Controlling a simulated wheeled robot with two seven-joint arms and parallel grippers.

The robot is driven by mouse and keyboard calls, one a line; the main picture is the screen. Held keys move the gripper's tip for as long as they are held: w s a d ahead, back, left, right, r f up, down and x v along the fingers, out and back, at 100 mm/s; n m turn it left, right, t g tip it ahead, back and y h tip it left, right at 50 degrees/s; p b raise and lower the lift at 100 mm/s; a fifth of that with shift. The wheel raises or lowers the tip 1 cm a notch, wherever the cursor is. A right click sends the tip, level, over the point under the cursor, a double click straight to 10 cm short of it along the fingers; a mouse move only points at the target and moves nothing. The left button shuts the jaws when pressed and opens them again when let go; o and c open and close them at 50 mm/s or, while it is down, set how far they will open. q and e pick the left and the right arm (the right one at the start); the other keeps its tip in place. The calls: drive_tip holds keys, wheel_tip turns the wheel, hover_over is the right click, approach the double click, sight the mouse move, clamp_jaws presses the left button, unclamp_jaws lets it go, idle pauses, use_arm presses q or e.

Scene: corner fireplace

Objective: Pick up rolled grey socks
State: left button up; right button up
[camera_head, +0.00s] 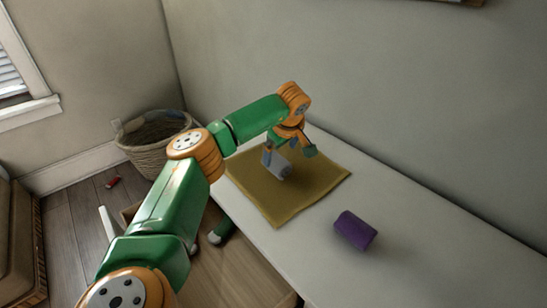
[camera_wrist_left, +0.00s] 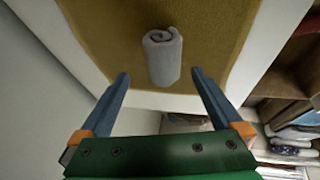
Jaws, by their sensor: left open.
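The rolled grey socks (camera_head: 281,168) lie on a mustard-yellow mat (camera_head: 272,207) on the white top. My left gripper (camera_head: 290,154) is open above the mat, with its fingers close to the roll. In the left wrist view, the grey roll (camera_wrist_left: 162,58) appears just beyond the fingertips and between their lines, with its spiral end facing away. The open left gripper (camera_wrist_left: 160,73) has nothing between its fingers there. I cannot tell the exact height gap. My right gripper is not in view.
A purple roll (camera_head: 356,230) lies on the white top (camera_head: 425,235), right of the mat. A wall runs along the back. A wicker basket (camera_head: 150,150) stands on the floor at the left. The left wrist view shows shelves with folded cloths (camera_wrist_left: 292,140) at the right.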

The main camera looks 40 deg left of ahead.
sight(279, 159)
use_arm(q)
drive_tip(key=shift+s+d+f, duration=0.15)
drive_tip(key=shift+f, duration=0.25)
drive_tip(key=x, duration=0.6)
drive_tip(key=shift+r+p, duration=0.1)
drive_tip(key=shift+p, duration=0.25)
drive_tip(key=shift+r, duration=0.1)
drive_tip(key=shift+c, duration=1.1)
drive_tip(key=c, duration=0.9)
